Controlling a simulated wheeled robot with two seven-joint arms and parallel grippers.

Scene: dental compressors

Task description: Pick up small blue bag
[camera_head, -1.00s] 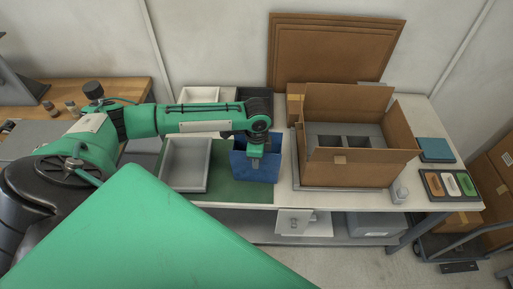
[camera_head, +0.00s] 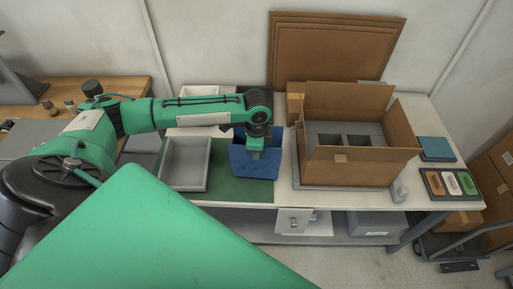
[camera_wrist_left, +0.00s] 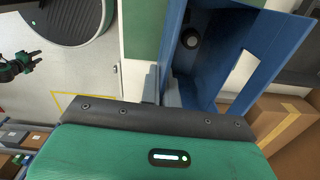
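The small blue bag (camera_head: 252,169) looks like an open-topped, stiff-walled blue container near the middle of the table, over the green mat (camera_head: 221,188). My left gripper (camera_head: 256,152) points down at its upper edge. In the left wrist view the two grey fingers (camera_wrist_left: 162,88) are close together, one on each side of the wall of the blue bag (camera_wrist_left: 265,45), and appear shut on it. A dark round item (camera_wrist_left: 190,38) shows inside the bag. Part of the bag's rim is hidden by the gripper. My right gripper is not in view.
A grey tray (camera_head: 187,187) stands left of the bag. An open cardboard box (camera_head: 350,171) with a grey divided insert stands close on the right. A teal pad (camera_head: 437,148) and a dark tray (camera_head: 427,187) with coloured items lie farther right.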

